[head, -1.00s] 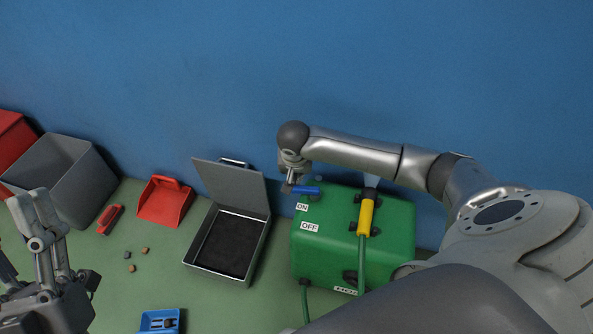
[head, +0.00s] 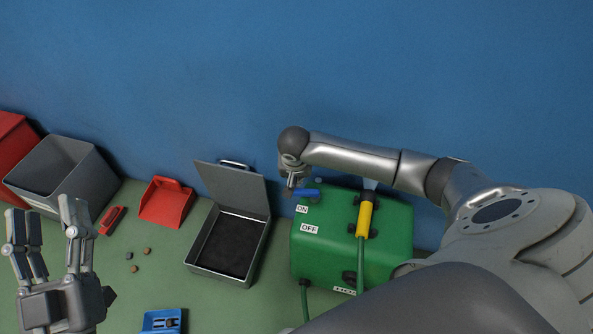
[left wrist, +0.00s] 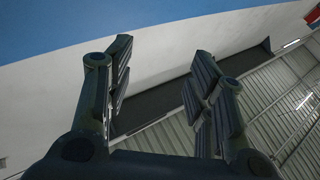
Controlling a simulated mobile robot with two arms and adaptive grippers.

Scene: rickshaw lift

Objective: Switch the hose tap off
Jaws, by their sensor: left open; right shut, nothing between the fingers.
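The green tank unit (head: 342,248) stands on the floor by the blue wall. Its blue tap handle (head: 308,194) is at the upper left of its top, pointing right, just above the ON label (head: 302,209). The OFF label (head: 310,229) is lower down. My right gripper (head: 292,184) is shut with nothing between its fingers, close against the handle's left end; whether it touches is unclear. My left gripper (head: 52,225) is open, empty and raised at the lower left. Its spread fingers (left wrist: 160,95) also show in the left wrist view.
A yellow hose nozzle (head: 364,219) sits on the tank, with green hose below. An open grey metal box (head: 267,245) stands to its left. Further left are a red dustpan (head: 166,202), a grey bin (head: 50,172) and small pebbles. A blue tray (head: 150,328) lies in front.

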